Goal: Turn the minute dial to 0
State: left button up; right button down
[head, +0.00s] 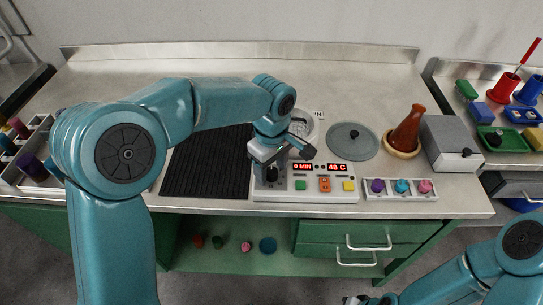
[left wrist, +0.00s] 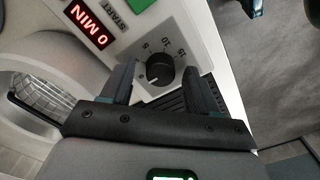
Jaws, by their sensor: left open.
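The minute dial is a black round knob (head: 271,174) at the left front of the white control panel (head: 310,196). In the left wrist view the dial (left wrist: 160,72) shows a small white mark at its lower left, with numbers printed around it. The minute display (head: 302,167) reads 0 MIN, also in the left wrist view (left wrist: 91,29). My left gripper (head: 283,160) is open over the dial. In the left wrist view its fingers (left wrist: 158,66) stand on either side of the knob, with gaps seeming to show. Part of my right gripper (head: 355,300) shows at the bottom edge.
A temperature display (head: 343,167) reads 48 C. Green, orange and yellow buttons (head: 324,184) sit in front of the displays. A black ribbed mat (head: 205,165) lies left of the panel. A grey lid (head: 352,142), a brown flask (head: 408,130) and a grey box (head: 449,145) stand to the right.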

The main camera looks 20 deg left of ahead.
aim_at(271, 172)
pick_arm(q)
notch_tip(271, 172, up, 16)
jog(key=p, duration=0.2)
jog(key=shift+r, duration=0.15)
jog(key=shift+s, duration=0.15)
dwell(0.3)
